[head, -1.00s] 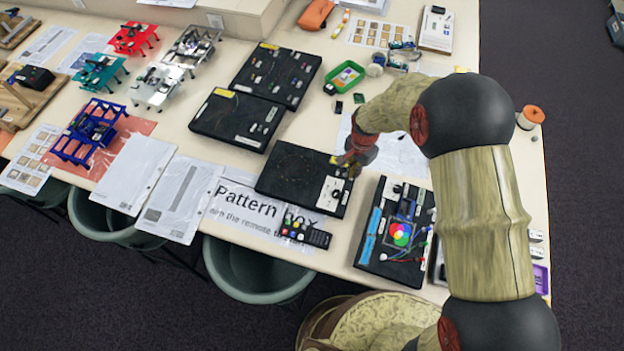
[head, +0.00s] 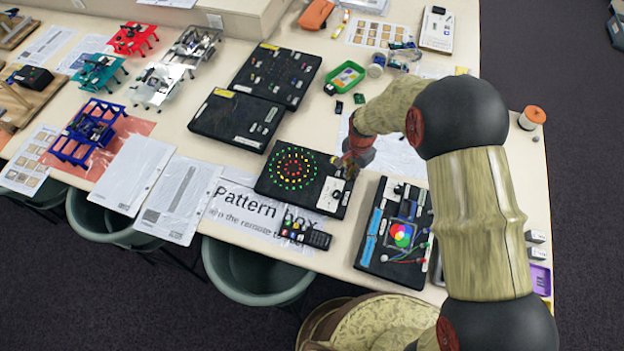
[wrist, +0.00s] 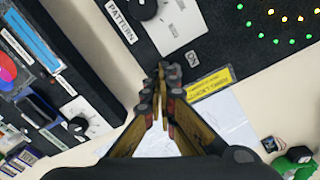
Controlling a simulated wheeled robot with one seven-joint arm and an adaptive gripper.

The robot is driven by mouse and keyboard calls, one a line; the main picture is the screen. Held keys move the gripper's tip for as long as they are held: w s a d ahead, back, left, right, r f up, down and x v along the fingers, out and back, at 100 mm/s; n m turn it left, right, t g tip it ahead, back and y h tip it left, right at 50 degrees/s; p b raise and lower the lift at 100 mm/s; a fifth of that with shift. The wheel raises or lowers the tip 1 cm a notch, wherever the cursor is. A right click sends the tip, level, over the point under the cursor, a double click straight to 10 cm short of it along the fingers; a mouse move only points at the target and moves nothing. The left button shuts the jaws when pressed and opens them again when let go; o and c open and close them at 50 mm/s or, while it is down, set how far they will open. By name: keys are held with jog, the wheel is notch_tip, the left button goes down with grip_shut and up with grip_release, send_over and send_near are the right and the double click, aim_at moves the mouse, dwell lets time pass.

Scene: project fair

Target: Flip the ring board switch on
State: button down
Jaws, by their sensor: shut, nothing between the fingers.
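The ring board (head: 272,180) is a black board on the table, with rings of lights lit green, yellow and red. Its right side has a white panel with a knob, which shows in the wrist view beside a PATTERN label (wrist: 121,20). Lit dots of the ring (wrist: 270,14) show at the wrist view's top right.
A board with a colour disc (head: 395,236) lies to the right of the ring board. A remote (head: 306,235) lies in front on the Pattern box sheet (head: 235,207). Two more black boards (head: 238,118) lie behind. A green tray (head: 344,77) stands farther back.

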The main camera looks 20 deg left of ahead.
jog(key=shift+r, duration=0.1)
jog(key=shift+d+r+p, duration=0.15)
jog(key=shift+r+p, duration=0.8)
jog(key=shift+r, duration=0.8)
jog(key=shift+d+r+p, duration=0.15)
jog(key=shift+r+p, duration=0.75)
jog(key=shift+r, duration=0.8)
